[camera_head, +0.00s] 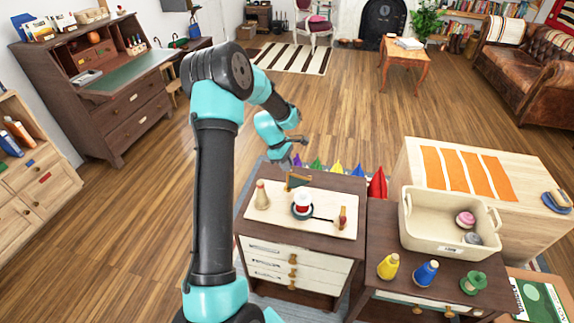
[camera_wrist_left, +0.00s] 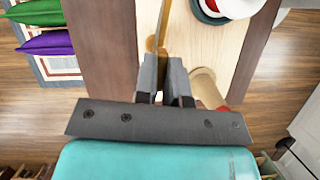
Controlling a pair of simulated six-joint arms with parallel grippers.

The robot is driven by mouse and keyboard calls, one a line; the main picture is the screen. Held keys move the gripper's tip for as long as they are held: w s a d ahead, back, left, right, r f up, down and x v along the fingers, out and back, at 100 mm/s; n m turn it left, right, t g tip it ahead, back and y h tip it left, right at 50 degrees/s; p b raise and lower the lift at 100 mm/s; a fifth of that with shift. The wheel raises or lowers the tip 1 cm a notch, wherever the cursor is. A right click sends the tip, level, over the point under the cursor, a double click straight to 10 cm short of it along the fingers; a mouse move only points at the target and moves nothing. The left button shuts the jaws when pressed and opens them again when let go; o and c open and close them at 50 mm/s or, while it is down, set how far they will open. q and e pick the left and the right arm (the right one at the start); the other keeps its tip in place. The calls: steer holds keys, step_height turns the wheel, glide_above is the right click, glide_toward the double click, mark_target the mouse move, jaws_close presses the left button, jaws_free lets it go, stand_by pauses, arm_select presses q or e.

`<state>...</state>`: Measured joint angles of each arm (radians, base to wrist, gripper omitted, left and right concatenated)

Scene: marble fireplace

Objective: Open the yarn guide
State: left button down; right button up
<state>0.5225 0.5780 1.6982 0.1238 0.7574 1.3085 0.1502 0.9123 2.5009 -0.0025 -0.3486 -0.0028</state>
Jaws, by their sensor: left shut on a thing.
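A pale wooden board (camera_head: 328,222) lies on a brown cabinet. On it are a cream cone (camera_head: 262,195), a red and white spool (camera_head: 302,202) on a dark round base, and a small wooden post (camera_head: 341,218) at the right. A brown, flag-like wooden piece (camera_head: 296,181), apparently the yarn guide, stands at the board's back edge. The cone (camera_wrist_left: 207,92) stands close beside the fingers. My right gripper is not in view.
A cream bin (camera_head: 425,232) stands on the right cabinet, with yellow (camera_head: 389,267), blue (camera_head: 427,272) and green (camera_head: 473,283) spools in front. Several coloured cones, including a red one (camera_head: 378,184), stand behind the board's cabinet. Open wooden floor (camera_head: 160,215) lies to the left.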

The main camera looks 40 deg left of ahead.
arm_select(q)
steer(key=c, duration=1.2)
jaws_free()
steer(key=shift+r, duration=0.15)
steer(key=v, duration=1.7)
